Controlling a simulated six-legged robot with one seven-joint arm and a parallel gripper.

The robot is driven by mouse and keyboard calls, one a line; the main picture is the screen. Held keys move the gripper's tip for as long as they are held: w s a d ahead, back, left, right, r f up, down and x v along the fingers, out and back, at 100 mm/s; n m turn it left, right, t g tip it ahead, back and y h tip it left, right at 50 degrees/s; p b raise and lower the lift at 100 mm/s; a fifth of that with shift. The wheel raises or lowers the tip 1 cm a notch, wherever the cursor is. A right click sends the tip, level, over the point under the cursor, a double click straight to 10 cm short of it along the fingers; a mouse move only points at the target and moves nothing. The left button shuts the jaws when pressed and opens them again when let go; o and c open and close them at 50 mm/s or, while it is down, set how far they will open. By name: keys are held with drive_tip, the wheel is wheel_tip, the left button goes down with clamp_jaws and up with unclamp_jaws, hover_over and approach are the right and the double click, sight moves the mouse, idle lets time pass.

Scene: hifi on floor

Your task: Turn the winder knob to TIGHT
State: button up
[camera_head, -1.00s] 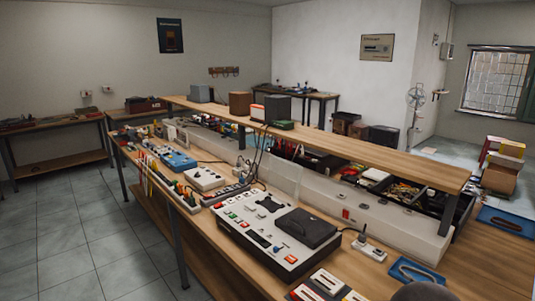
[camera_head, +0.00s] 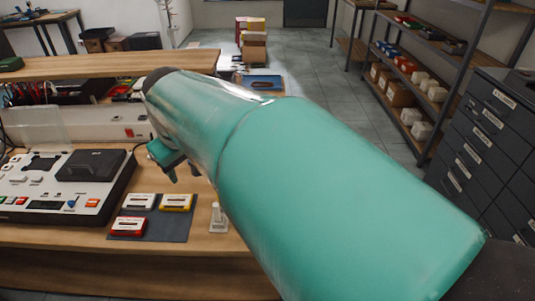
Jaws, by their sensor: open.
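My teal arm fills the middle and right of the view. My gripper (camera_head: 165,163) hangs over the bench, right of the cassette deck and behind the cassettes. It is open, with nothing visible between its fingers. A small white upright device (camera_head: 218,218) stands on the bench right of the cassettes, close beside my arm; it may be the winder, but I cannot make out a knob or a TIGHT mark. The grey-white cassette deck (camera_head: 40,213) at the left has a small blue knob (camera_head: 71,203) near its front. My arm may hide part of the bench.
A dark mat (camera_head: 183,229) holds white, yellow and red cassettes in front of my gripper. A raised wooden shelf (camera_head: 110,66) runs behind the bench. Grey drawers (camera_head: 490,140) and a metal shelf rack (camera_head: 425,60) stand at the right. Tiled floor (camera_head: 310,65) lies open beyond.

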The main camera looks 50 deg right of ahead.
drive_tip(key=w+d+f+g, duration=0.15)
drive_tip(key=w+d, duration=0.25)
drive_tip(key=d, duration=0.5)
drive_tip(key=w+d+f+g, duration=0.1)
drive_tip(key=w+d+f, duration=0.15)
drive_tip(key=d, duration=0.75)
drive_tip(key=s+d+f+y, duration=0.1)
drive_tip(key=d+f, duration=0.4)
drive_tip(key=d, duration=0.5)
drive_tip(key=s+d+f+y, duration=0.15)
drive_tip(key=d+f, duration=0.25)
drive_tip(key=d, duration=0.6)
drive_tip(key=shift+m+g+h, duration=0.4)
drive_tip(key=shift+g+h, duration=0.05)
drive_tip(key=f, duration=1.3)
drive_tip(key=shift+a+f, duration=0.25)
drive_tip(key=shift+f, duration=0.15)
drive_tip(key=c, duration=1)
